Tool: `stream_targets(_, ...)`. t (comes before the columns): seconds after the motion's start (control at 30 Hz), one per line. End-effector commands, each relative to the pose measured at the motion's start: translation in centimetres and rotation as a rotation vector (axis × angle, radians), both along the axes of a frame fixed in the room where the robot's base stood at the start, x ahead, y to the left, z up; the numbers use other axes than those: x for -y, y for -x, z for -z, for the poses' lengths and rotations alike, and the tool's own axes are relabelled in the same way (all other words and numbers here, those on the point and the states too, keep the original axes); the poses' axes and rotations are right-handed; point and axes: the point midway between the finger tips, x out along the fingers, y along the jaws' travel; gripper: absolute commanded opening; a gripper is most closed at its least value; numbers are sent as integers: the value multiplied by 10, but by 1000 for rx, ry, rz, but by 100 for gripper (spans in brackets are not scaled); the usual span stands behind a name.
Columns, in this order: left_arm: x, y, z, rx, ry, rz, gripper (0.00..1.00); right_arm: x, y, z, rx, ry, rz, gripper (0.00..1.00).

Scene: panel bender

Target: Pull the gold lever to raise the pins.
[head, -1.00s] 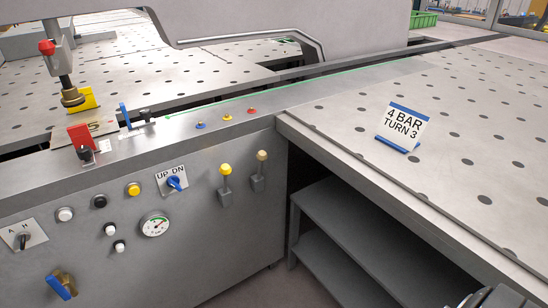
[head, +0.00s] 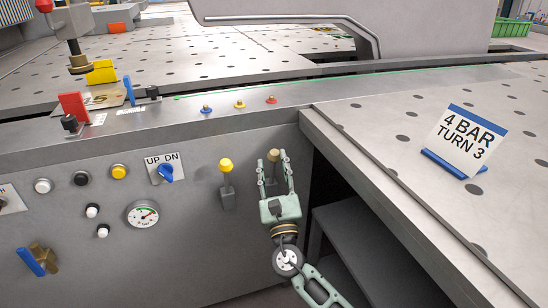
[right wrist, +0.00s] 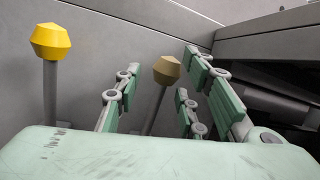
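The gold lever (head: 273,155) has a dull tan-gold knob and stands on the front panel, right of the lever with the bright yellow knob (head: 226,165). My right gripper (head: 280,158) is open, with its fingers on either side of the gold lever. In the right wrist view the gold knob (right wrist: 167,69) and its stem show between the open fingers (right wrist: 160,85), with gaps on both sides. The yellow knob (right wrist: 51,42) is outside the fingers at the left. The lever's base is hidden behind my gripper. My left gripper is not in view.
The panel (head: 190,255) also has a blue UP/DN switch (head: 166,174), a pressure gauge (head: 143,214), several buttons and a blue valve handle (head: 31,262). The table edge (head: 385,190) and dark shelf (head: 350,235) lie right of my gripper. A "4 BAR TURN 3" sign (head: 467,142) stands on the table.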

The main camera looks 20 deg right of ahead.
Motion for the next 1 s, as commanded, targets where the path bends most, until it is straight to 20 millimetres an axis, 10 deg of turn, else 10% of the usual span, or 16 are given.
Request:
stream_targets(0.57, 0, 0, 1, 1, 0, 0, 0, 5, -32, -12, -3, -2, 0, 37)
stream_targets(1.0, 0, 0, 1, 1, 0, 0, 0, 4, -32, -11, -4, -2, -4, 0)
